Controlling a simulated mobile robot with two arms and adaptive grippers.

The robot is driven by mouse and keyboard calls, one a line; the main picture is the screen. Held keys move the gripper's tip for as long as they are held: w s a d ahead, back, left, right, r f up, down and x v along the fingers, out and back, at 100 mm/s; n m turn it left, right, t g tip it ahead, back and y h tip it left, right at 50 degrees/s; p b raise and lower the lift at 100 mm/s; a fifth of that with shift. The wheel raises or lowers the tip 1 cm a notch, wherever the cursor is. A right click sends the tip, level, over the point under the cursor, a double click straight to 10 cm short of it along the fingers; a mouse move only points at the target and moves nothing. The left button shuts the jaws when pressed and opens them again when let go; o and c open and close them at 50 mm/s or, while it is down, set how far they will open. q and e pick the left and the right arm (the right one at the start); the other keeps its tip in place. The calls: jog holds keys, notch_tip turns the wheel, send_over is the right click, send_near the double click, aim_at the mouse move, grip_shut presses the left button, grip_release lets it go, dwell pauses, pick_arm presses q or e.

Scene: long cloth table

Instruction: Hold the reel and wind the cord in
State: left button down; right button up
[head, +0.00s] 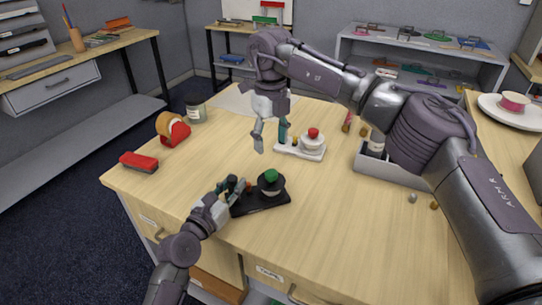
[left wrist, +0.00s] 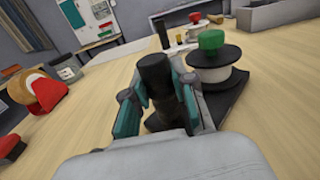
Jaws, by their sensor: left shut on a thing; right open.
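A reel with a green knob (head: 270,176) stands on a black base (head: 268,204) near the table's front edge. In the left wrist view its spool (left wrist: 214,76) is white with black flanges. My left gripper (head: 236,186) is shut on the black upright handle (left wrist: 154,75) beside the spool. A second reel with a red knob (head: 313,134) stands on a white base (head: 287,149) farther back. My right gripper (head: 271,134) is open just left of that white base, near its upright teal-and-dark part. I cannot make out any cord.
A red tape dispenser (head: 174,133), a red-topped brush-like block (head: 139,162) and a jar (head: 196,108) stand at the left. A grey tray (head: 392,180) with a bottle is at the right, partly behind my right arm. Small round pieces (head: 412,198) lie near it. The front right tabletop is clear.

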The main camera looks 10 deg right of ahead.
notch_tip(320, 180, up, 3)
jog(key=shift+f, duration=0.2)
pick_arm(q)
jog(key=c, duration=0.9)
grip_release()
jog(key=shift+o, duration=0.2)
